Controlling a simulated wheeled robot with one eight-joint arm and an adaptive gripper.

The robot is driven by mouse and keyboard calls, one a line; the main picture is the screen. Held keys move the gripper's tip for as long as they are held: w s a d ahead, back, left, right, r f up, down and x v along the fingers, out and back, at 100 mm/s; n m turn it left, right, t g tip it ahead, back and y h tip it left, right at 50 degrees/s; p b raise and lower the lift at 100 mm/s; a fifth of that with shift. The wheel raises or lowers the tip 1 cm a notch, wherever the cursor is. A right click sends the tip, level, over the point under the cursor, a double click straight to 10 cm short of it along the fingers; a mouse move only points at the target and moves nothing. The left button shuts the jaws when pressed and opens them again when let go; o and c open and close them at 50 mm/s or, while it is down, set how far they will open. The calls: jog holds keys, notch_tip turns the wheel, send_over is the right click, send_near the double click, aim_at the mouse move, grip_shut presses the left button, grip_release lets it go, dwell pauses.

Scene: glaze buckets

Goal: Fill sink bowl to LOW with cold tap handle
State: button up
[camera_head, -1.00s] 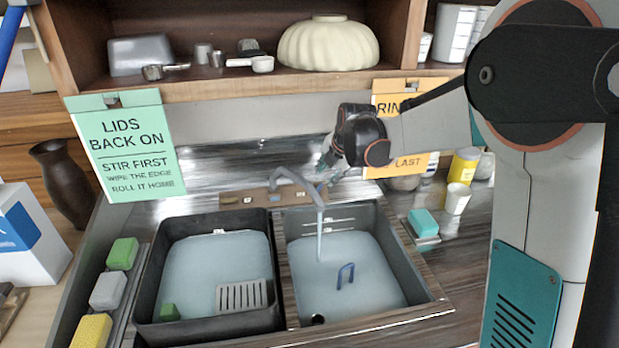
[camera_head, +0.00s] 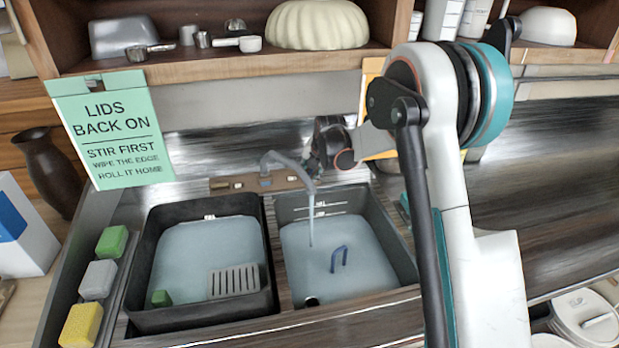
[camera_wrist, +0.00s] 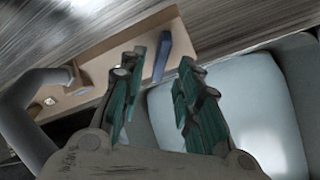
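The right sink bowl (camera_head: 345,262) holds pale water. Pale level marks show on its back wall, above the water; I cannot read their words. A thin stream (camera_head: 311,222) falls into it from the grey tap spout (camera_head: 288,160). My gripper (camera_head: 312,165) is behind the bowl, just right of the spout. In the wrist view my gripper's teal fingers (camera_wrist: 155,95) are apart with nothing held between them. A blue-grey tap handle (camera_wrist: 162,55) stands on the tan tap deck, between and beyond the fingertips. I cannot tell if they touch it. The head view hides this handle.
A black basin (camera_head: 205,262) with water and a grey grate is on the left. Sponges (camera_head: 98,280) line the left edge. A green sign (camera_head: 112,130) and a shelf (camera_head: 215,68) stand behind.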

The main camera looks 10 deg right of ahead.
aim_at(309, 173)
jog(key=shift+x, duration=1.55)
grip_shut()
jog(key=shift+m+b, duration=0.3)
jog(key=shift+m, duration=0.1)
jog(key=m, duration=0.4)
jog(key=m+t, duration=0.1)
jog(key=m, duration=0.4)
jog(key=shift+w+y+b, duration=0.1)
jog(key=shift+y+b, duration=0.2)
jog(key=shift+b, duration=0.1)
jog(key=shift+m, duration=0.3)
